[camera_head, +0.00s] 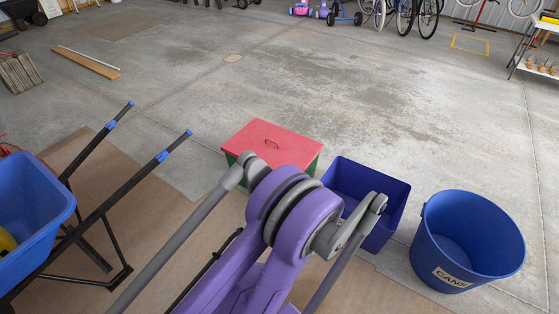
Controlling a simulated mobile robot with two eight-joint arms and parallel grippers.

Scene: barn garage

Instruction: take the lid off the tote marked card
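A green tote (312,171) with a red lid (262,134) stands on the floor just above the middle of the camera_head view. The tote's front is mostly hidden behind a purple and grey jointed part in the foreground. No "card" marking is visible on it. A dark blue open tote (373,178) stands just to its right, its front partly covered too; no label shows on it. Neither of my grippers is in view.
A round blue bin (437,259) marked CANS stands at the right. A blue wheelbarrow (35,222) with black, blue-gripped handles is at the left. A plank (90,63) lies at the upper left. Bikes (405,15) stand at the back. The middle concrete floor is clear.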

